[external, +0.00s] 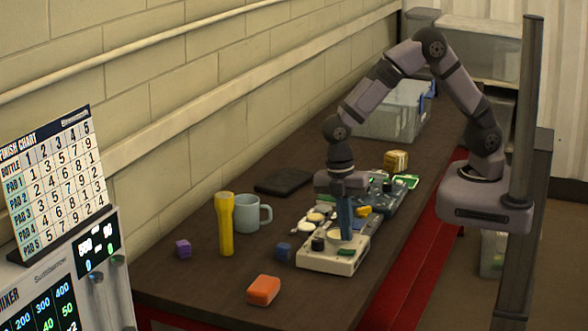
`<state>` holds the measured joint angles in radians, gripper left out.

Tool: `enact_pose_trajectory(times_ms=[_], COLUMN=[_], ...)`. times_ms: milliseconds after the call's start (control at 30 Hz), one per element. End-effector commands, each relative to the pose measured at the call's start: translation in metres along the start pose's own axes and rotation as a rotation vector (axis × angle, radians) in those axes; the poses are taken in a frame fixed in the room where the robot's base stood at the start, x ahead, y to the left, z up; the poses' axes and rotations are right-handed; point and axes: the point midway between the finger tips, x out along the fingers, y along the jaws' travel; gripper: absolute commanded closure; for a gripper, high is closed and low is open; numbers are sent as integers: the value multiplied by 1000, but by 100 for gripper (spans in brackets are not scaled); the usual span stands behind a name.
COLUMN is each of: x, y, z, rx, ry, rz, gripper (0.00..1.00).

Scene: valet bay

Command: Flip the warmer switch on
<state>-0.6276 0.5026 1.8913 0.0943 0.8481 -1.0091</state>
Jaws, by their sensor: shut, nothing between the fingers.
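A cream box-shaped unit (312,262), which may be the warmer, sits near the front of the dark table. It has a black knob (318,243) and a small green part (346,252) on top; the green part may be the switch, but its position is too small to tell. Several pale round pieces lie at its back. My gripper (346,238) points straight down over the right part of the unit, fingers shut and empty, tips close to its top just behind the green part. I cannot tell whether they touch it.
A yellow flashlight (226,225) stands upright beside a pale blue mug (246,214). An orange block (264,290), a blue cube (284,251) and a purple cube (183,248) lie nearby. Behind are a blue-grey board (377,198), a yellow-brown block (396,160) and a clear bin (392,112).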

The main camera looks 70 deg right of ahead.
Motion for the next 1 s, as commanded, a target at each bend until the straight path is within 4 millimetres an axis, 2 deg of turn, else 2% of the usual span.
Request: enact_pose_trajectory(times_ms=[33,133,400,533,733,1000], x=[-14,-24,-76,-94,-110,-113], y=[-1,2,1,1,0,0], z=[0,-1,-1,0,0,0], rx=[0,0,0,0,0,0], ry=[0,5,4,2,0,-1], rz=[1,7,5,3,1,0], gripper=[100,100,100,100,100,100])
